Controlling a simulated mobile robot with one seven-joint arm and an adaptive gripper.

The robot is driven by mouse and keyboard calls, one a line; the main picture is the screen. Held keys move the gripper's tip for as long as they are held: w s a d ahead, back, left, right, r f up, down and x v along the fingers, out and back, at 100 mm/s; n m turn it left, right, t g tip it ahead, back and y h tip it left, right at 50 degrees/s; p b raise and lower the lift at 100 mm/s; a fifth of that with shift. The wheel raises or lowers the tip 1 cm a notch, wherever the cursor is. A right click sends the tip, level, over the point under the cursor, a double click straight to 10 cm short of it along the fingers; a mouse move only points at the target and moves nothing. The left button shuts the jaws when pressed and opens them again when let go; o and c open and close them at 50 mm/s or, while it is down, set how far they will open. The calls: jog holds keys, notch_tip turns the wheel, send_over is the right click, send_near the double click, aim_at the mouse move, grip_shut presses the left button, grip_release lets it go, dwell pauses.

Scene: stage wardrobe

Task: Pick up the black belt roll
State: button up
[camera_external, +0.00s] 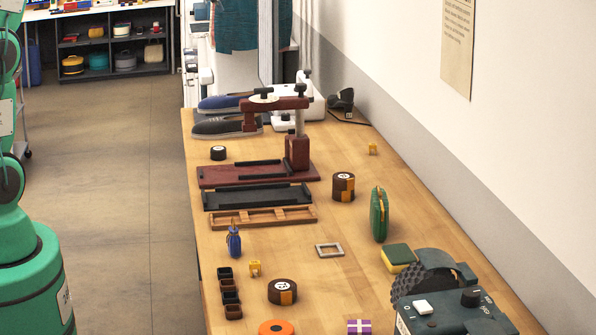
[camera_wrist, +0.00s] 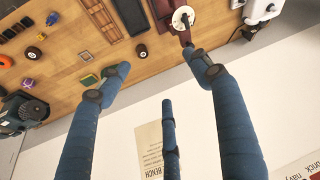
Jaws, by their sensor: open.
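A small black roll with a white label (camera_external: 218,153) lies on the bench at the left of the dark red press, near the bench's left edge. It matches the black belt roll best; I cannot make it out in the wrist view. Two larger dark brown rolls with orange patches lie elsewhere: one right of the press (camera_external: 343,187), one near the front (camera_external: 282,291). They also show in the wrist view as dark discs. My gripper (camera_wrist: 162,72) has blue fingers spread wide, open and empty, above the bench's wall side. It is outside the external view.
Trays (camera_external: 260,218), a blue bottle (camera_external: 234,240), a green case (camera_external: 379,214), a sponge (camera_external: 398,257) and a dark machine (camera_external: 450,305) crowd the bench. Shoes (camera_external: 226,127) lie behind the small roll. The wall borders the right side.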

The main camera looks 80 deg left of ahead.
jog(key=s+a+f+n, duration=0.1)
jog(key=s+a+f, duration=0.15)
jog(key=a, duration=0.75)
jog(key=s+a+f, duration=0.1)
jog(key=a+f, duration=0.3)
jog(key=a, duration=0.6)
jog(key=s+a+f+n, duration=0.1)
jog(key=s+a+f, duration=0.15)
jog(key=a, duration=0.75)
notch_tip(320, 180, down, 33)
jog(key=shift+d, duration=0.1)
jog(key=b, duration=0.1)
send_over(219, 153)
jog(key=s+a, duration=0.1)
jog(key=s, duration=0.1)
jog(key=shift+y, duration=0.3)
notch_tip(219, 153, down, 8)
jog(key=shift+s+a+r, duration=0.1)
jog(key=shift+s, duration=0.05)
